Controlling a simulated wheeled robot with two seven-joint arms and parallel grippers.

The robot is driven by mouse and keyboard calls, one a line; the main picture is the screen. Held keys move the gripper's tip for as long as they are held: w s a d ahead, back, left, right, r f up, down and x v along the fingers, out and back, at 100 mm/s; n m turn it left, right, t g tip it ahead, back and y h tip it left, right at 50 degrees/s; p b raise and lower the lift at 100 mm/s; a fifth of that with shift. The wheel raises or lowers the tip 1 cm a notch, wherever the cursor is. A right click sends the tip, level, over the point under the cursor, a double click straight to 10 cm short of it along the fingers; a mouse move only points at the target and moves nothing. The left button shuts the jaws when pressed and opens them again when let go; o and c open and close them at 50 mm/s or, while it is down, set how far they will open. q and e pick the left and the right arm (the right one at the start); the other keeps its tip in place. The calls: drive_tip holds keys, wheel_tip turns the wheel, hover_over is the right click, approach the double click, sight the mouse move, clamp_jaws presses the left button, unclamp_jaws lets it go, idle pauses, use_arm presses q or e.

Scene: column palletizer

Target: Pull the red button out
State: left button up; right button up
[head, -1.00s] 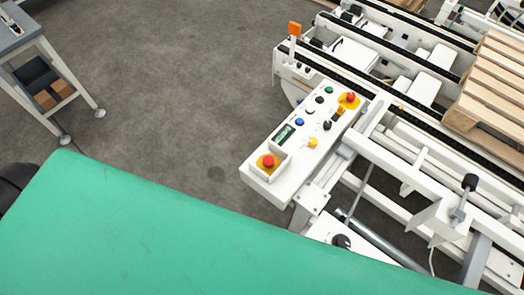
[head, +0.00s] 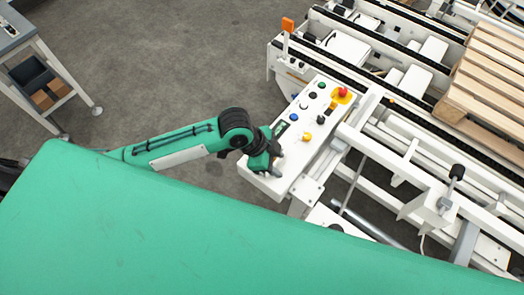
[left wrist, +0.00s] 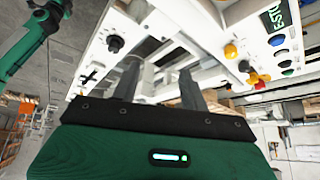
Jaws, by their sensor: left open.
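The white control panel (head: 312,130) carries coloured buttons. A red mushroom button (head: 343,92) on a yellow base sits at its far end. A red button on a yellow base also shows at the right in the left wrist view (left wrist: 260,84). My right gripper is not in view.
A yellow knob (head: 307,136) and blue button (head: 294,118) sit close to my left gripper. White conveyor frames (head: 400,150) and a wooden pallet (head: 490,85) stand to the right. An orange lamp (head: 288,24) rises behind the panel. Open floor (head: 180,60) lies left.

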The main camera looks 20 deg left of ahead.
use_arm(q)
drive_tip(key=w+a+m+g+y, duration=0.1)
drive_tip(key=w+a, duration=0.7)
drive_tip(key=a, duration=0.4)
drive_tip(key=p+x, duration=0.1)
drive_tip(key=x, duration=0.5)
drive_tip(key=p+x, duration=0.2)
drive_tip(key=x, duration=0.4)
drive_tip(key=shift+s+a+f, duration=0.15)
drive_tip(key=shift+s+f, duration=0.05)
drive_tip(key=shift+f, duration=0.1)
drive_tip(key=shift+x, duration=0.9)
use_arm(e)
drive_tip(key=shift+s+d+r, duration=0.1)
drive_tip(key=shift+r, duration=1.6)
